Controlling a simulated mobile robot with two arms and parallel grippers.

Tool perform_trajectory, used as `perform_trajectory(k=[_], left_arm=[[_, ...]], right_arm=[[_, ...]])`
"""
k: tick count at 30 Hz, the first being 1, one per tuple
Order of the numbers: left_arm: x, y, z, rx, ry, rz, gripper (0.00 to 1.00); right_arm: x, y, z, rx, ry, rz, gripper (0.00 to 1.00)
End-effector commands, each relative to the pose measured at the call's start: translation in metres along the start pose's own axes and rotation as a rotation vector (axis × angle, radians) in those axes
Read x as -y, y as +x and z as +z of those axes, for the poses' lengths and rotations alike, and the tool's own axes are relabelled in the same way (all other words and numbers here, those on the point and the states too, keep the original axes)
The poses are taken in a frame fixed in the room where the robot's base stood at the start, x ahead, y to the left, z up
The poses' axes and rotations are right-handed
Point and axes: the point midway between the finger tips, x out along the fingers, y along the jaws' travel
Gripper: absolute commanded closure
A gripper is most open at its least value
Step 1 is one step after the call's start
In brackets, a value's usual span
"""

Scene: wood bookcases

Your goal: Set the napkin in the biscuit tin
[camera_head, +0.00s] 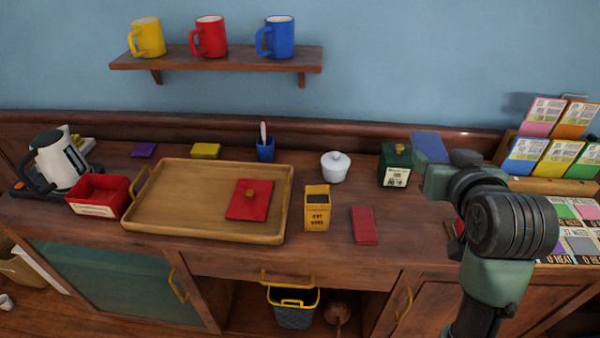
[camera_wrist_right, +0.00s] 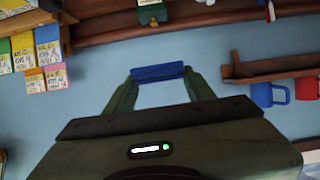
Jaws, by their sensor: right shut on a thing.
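My right gripper (camera_head: 436,168) is raised above the right part of the counter, shut on a folded blue napkin (camera_head: 430,146). The right wrist view shows the blue napkin (camera_wrist_right: 158,72) pinched between both fingertips. An open red box with a pale label (camera_head: 97,195), which looks like the biscuit tin, stands at the left of the counter; its label is too small to read. A red lid with a wooden knob (camera_head: 250,201) lies on the wooden tray (camera_head: 180,222). The gripper is far right of the red box. My left gripper is not in view.
A kettle (camera_head: 60,158) stands behind the red box. A mug shelf (camera_head: 215,61) hangs above.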

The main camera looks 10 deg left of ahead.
Motion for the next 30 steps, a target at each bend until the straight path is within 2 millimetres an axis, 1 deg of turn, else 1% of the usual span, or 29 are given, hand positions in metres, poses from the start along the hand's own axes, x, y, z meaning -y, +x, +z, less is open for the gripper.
perform_trajectory(k=[1,3,6,9,10,12,14,17,20,23,27,29,30], left_arm=[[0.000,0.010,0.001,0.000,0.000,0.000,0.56],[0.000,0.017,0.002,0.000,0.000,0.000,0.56],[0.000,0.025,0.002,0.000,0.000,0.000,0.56],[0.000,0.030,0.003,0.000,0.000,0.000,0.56],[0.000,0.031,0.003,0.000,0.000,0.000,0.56],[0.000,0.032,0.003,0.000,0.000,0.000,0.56],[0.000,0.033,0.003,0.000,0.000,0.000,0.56],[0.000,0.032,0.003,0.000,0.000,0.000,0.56],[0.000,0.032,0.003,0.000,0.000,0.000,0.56],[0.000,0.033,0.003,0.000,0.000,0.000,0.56],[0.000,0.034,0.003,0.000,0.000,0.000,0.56],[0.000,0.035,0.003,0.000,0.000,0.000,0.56],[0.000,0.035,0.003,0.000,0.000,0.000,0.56]], right_arm=[[0.000,0.023,0.007,0.004,-0.014,-0.001,0.91],[-0.001,0.052,0.012,0.003,-0.019,-0.007,0.91],[-0.005,0.088,0.018,0.004,-0.016,-0.012,0.91],[-0.010,0.115,0.024,0.004,-0.007,-0.016,0.91],[-0.012,0.121,0.025,0.005,-0.004,-0.016,0.91],[-0.015,0.130,0.027,0.006,0.003,-0.017,0.91],[-0.016,0.134,0.028,0.005,0.006,-0.017,0.91],[-0.017,0.136,0.028,0.005,0.008,-0.018,0.91],[-0.016,0.138,0.035,0.008,0.008,-0.018,0.91],[-0.016,0.145,0.055,0.012,0.008,-0.019,0.91],[-0.016,0.159,0.090,0.013,0.009,-0.018,0.91],[-0.015,0.165,0.105,0.013,0.008,-0.018,0.91],[-0.015,0.169,0.116,0.013,0.008,-0.018,0.91]])
